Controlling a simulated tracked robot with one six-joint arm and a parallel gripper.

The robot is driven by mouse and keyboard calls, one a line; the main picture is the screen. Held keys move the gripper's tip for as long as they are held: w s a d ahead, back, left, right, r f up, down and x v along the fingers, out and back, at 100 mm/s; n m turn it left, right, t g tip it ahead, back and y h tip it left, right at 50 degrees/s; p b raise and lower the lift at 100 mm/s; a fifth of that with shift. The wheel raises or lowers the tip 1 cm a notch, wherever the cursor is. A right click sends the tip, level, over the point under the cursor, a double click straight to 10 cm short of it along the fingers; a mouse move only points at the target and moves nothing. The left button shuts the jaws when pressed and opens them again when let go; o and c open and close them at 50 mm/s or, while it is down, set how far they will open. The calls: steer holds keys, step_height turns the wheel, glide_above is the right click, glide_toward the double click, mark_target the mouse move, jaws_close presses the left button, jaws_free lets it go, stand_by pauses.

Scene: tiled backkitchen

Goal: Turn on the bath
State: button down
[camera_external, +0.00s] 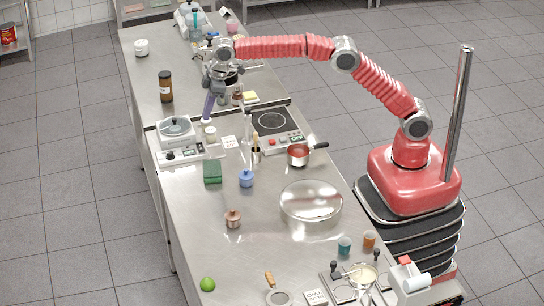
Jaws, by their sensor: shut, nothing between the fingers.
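A white device with a dark dial and a control panel on its front (180,140) stands on the steel counter, with a round, clear-sided vessel on top. It looks like the bath, though no label is readable. My gripper (207,116) hangs above the counter, just right of and behind this device. It points down and looks shut and empty, apart from the panel. Its slim purplish tip is small in the picture. Whether the device is on cannot be told.
A small white jar (210,133) and a white card (229,142) lie close to the gripper. A hot plate (276,122), a red saucepan (298,155), a green block (212,172) and a brown bottle (166,87) stand around.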

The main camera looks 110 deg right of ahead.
step_height(320, 180, up, 3)
steer(key=shift+f+n, duration=0.1)
steer(key=shift+n, duration=0.3)
